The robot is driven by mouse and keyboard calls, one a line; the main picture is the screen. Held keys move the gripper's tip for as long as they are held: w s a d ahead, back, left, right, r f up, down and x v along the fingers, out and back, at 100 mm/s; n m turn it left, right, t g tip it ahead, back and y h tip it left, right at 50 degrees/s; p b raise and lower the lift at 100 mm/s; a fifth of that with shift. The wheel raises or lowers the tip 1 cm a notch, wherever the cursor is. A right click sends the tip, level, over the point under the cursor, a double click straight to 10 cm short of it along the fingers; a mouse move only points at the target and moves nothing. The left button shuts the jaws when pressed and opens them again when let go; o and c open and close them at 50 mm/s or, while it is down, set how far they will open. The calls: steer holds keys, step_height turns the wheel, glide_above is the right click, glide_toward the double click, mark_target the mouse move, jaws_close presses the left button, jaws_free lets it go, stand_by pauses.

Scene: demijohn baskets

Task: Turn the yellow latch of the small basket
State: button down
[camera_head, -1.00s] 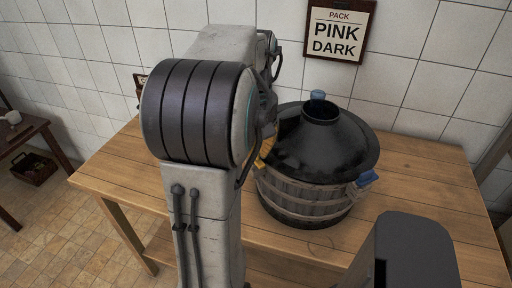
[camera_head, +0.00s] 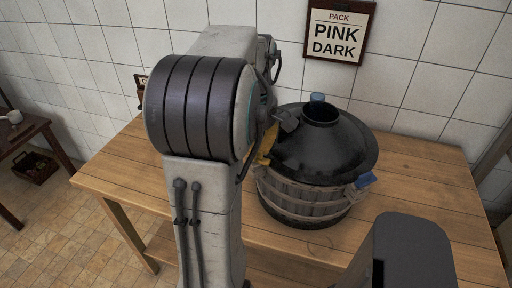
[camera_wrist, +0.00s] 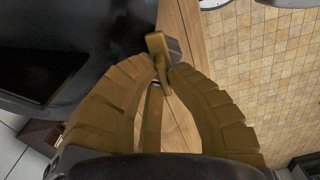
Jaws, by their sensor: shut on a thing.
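The slatted wooden basket (camera_head: 300,199) stands on the table under a broad black cover with a neck and blue cap (camera_head: 317,98). A yellow latch (camera_wrist: 157,44) with a dark grey block behind it shows in the wrist view, tilted, at the basket's side. My gripper (camera_wrist: 161,72) has ridged yellow-brown fingers closed on the latch's lower part. In the head view, yellow parts show at the basket's left edge, half hidden by my arm; I cannot tell latch from fingers there. A blue latch (camera_head: 366,179) sits on the basket's right side.
The wooden table (camera_head: 420,190) is clear right of the basket. A sign (camera_head: 339,31) reading "PACK PINK DARK" hangs on the tiled wall behind. A dark side table (camera_head: 30,140) and a crate (camera_head: 34,168) stand at the far left.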

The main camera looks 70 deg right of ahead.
steer(key=n, duration=0.5)
steer(key=shift+w+n+p, duration=0.1)
steer(key=shift+n+p, duration=0.2)
steer(key=shift+w+f+n, duration=0.1)
steer(key=shift+n, duration=2)
steer(key=c, duration=1.2)
jaws_free()
steer(key=shift+r, duration=6.05)
